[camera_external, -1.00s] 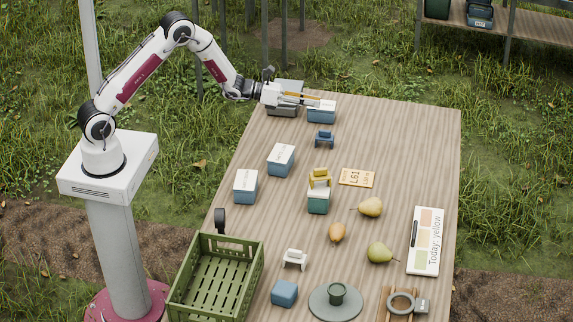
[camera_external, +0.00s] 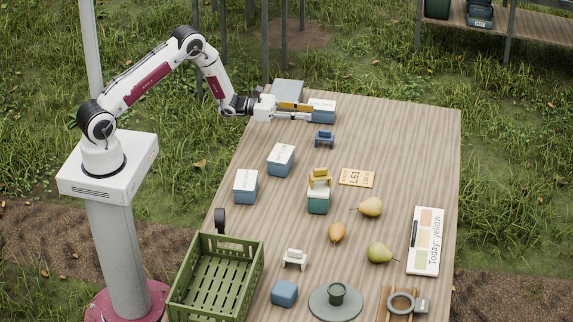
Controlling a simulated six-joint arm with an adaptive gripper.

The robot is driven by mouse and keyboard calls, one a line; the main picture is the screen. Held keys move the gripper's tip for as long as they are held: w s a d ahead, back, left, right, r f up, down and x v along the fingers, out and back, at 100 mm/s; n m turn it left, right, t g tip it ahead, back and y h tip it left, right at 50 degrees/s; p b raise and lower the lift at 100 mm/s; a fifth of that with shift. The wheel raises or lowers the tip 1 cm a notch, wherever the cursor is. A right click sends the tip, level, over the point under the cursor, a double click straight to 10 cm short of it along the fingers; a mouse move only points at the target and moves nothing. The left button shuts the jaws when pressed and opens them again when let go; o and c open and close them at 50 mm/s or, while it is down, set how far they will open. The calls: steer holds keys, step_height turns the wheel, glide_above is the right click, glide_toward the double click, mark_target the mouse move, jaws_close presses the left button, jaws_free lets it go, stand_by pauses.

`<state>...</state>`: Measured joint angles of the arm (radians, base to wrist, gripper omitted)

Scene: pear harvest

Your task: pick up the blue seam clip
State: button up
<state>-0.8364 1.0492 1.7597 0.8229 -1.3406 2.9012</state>
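The blue seam clip (camera_external: 324,138) stands on the wooden table (camera_external: 400,135) near its far end. It is small and dark blue, with nothing touching it. My gripper (camera_external: 311,111) is just above and to the left of the clip in the picture, pointing right. Its two fingers, one orange-edged and one white, show a gap between them, and nothing is held. The fingertips overlap the near-left side of a blue box with a white top (camera_external: 324,107); I cannot tell if they touch it.
A grey box (camera_external: 288,90) is behind my gripper. Two blue boxes (camera_external: 281,159) (camera_external: 245,186) stand nearer on the left. The right far table is clear.

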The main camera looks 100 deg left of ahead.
steer(key=shift+f, duration=0.15)
glide_toward(325, 136)
steer(key=shift+w+a+r, duration=0.15)
steer(key=shift+w+r, duration=0.05)
steer(key=shift+w, duration=0.35)
steer(key=shift+w+a+r, duration=0.15)
steer(key=shift+w, duration=1.1)
steer(key=shift+w, duration=0.1)
steer(key=shift+w+a, duration=0.2)
steer(key=shift+w, duration=2.8)
jaws_close()
